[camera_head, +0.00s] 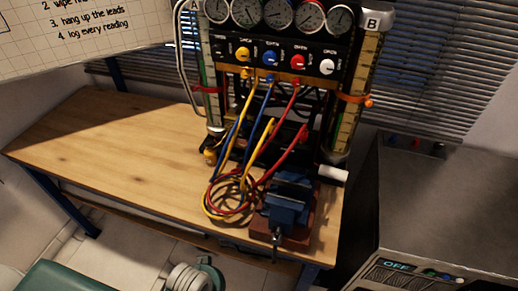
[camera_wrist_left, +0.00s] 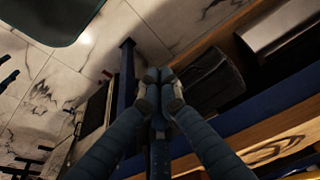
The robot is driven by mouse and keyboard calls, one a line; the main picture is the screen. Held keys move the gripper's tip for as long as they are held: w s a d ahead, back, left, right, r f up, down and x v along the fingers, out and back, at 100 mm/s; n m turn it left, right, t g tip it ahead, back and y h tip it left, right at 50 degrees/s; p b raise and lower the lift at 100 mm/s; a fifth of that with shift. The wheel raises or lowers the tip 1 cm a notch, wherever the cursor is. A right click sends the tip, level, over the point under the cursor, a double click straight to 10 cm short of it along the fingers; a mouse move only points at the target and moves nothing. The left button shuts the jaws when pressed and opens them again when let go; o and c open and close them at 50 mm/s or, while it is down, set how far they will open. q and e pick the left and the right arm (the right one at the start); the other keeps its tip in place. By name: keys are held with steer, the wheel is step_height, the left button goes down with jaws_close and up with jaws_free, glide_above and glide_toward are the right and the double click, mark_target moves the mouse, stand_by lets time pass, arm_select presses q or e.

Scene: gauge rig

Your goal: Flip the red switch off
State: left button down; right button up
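I cannot make out for certain which part is the red switch. A small red control (camera_head: 391,140) sits on the back top edge of the dark cabinet (camera_head: 440,205) at the right, beside a blue and a dark one. A red knob (camera_head: 298,62) is also on the gauge rig panel (camera_head: 232,48), between a blue and a white knob. My left gripper (camera_wrist_left: 158,76) shows only in the left wrist view. Its fingertips meet, with nothing visible held between them, below or beside the bench. My right gripper is in neither view.
The wooden bench (camera_head: 120,150) is bare on its left. Coiled leads (camera_head: 232,195) and a blue vise (camera_head: 290,200) fill its front right. A teal surface (camera_head: 65,278) is at the lower left. The cabinet front has an OFF display (camera_head: 396,265).

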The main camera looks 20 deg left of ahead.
mark_target(260, 145)
arm_select(q)
steer(key=w+d+r+n+t+p, duration=0.1)
steer(key=w+r+t, duration=0.6)
steer(key=w+r, duration=2)
steer(key=shift+w+r+n+t, duration=0.25)
steer(key=shift+r+n+t, duration=0.05)
steer(key=shift+r, duration=0.25)
steer(key=p+x, duration=0.2)
steer(key=x, duration=1.2)
steer(key=shift+p, duration=0.4)
steer(key=shift+d+f, duration=0.15)
